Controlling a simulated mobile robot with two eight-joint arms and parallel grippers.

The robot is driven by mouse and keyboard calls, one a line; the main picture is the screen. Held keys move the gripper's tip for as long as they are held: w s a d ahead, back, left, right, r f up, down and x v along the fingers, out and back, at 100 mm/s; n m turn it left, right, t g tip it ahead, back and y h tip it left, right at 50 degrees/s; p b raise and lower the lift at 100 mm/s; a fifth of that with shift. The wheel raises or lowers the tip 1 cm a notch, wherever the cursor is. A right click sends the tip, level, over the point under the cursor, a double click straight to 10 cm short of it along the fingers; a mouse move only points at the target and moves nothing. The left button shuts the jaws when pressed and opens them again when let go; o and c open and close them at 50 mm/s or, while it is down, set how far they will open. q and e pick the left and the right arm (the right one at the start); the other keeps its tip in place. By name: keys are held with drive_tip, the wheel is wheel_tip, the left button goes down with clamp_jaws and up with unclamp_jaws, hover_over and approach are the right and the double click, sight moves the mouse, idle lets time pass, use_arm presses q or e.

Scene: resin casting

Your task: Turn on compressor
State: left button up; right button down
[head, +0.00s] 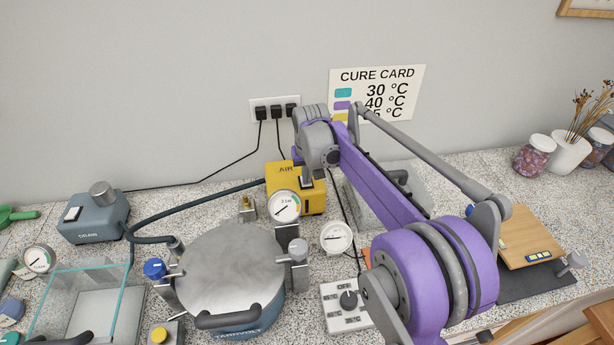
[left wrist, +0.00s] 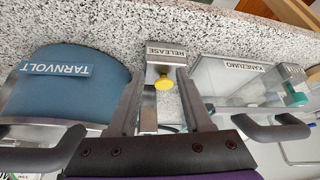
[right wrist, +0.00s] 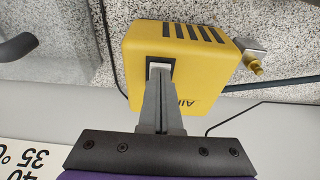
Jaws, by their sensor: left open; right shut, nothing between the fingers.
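The compressor is a yellow box marked AIR (head: 283,174), standing on the counter against the wall in the head view. In the right wrist view the yellow box (right wrist: 200,80) shows dark vent slots and a pale rocker switch in a dark frame (right wrist: 161,68). My right gripper (right wrist: 158,75) is shut and empty, its fingertips at the switch and covering part of it. I cannot tell which way the switch is set. In the left wrist view my left gripper (left wrist: 168,85) is open, with a yellow button on a RELEASE box (left wrist: 165,58) showing between its fingers.
A round pressure pot (head: 230,270) with a grey lid and a gauge (head: 285,206) stands in front of the compressor. A blue-grey DRAIN box (head: 93,220) and a glass chamber (head: 85,290) are at left. A dark hose (head: 190,200) runs to the compressor. Jars (head: 533,153) stand at right.

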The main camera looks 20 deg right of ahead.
use_arm(q)
drive_tip(key=shift+s+f+b, duration=0.2)
drive_tip(key=shift+f+b, duration=0.2)
drive_tip(key=shift+f, duration=0.2)
use_arm(e)
drive_tip(key=shift+s+a+f, duration=0.1)
drive_tip(key=shift+s+f, duration=0.15)
drive_tip(key=shift+f, duration=0.55)
drive_tip(key=shift+r, duration=0.3)
drive_tip(key=shift+w+d+r+p, duration=0.15)
drive_tip(key=shift+w+r+p, duration=0.1)
drive_tip(key=shift+w, duration=0.2)
drive_tip(key=shift+w+d+r+p, duration=0.1)
drive_tip(key=shift+w+r+p, duration=0.1)
drive_tip(key=shift+w, duration=0.2)
use_arm(q)
drive_tip(key=shift+w+r, duration=0.3)
drive_tip(key=shift+r, duration=0.4)
use_arm(e)
drive_tip(key=shift+s, duration=0.1)
